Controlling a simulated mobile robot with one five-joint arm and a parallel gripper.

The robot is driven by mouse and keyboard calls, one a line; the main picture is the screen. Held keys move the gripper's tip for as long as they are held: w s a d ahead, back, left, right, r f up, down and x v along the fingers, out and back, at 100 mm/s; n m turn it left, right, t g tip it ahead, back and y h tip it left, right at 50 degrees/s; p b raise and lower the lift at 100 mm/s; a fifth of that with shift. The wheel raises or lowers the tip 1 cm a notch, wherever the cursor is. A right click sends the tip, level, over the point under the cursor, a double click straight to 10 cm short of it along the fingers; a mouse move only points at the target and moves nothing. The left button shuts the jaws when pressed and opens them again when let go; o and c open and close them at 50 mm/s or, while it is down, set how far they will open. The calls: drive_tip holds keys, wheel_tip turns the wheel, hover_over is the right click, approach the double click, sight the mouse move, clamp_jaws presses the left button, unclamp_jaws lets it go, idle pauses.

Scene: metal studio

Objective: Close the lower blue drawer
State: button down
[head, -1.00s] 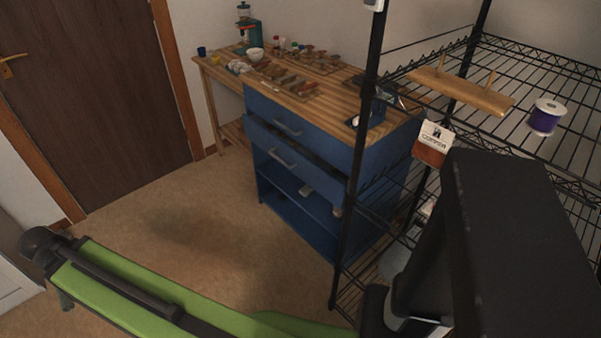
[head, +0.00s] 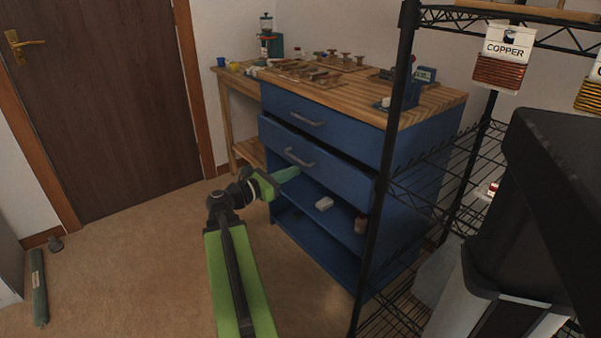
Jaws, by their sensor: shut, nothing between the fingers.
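The blue cabinet (head: 420,165) has two drawers above open shelves. The upper blue drawer (head: 345,122) is flush. The lower blue drawer (head: 335,172) stands out from the cabinet front, partly open, with a grey handle (head: 300,157) on its face. My gripper (head: 288,175) is shut and empty, at the lower edge of that drawer's front, below and left of the handle. I cannot tell whether it touches the drawer. My green arm reaches up to it from the bottom of the picture.
A black wire rack (head: 385,170) stands close on the right, in front of the cabinet's right part. A white item (head: 324,203) and a brown item (head: 360,224) lie on the open shelf. Tools cover the wooden top (head: 430,104). The floor on the left is mostly clear.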

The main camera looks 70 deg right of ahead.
sight(328, 157)
drive_tip(key=x, duration=1.2)
drive_tip(key=shift+d, duration=0.1)
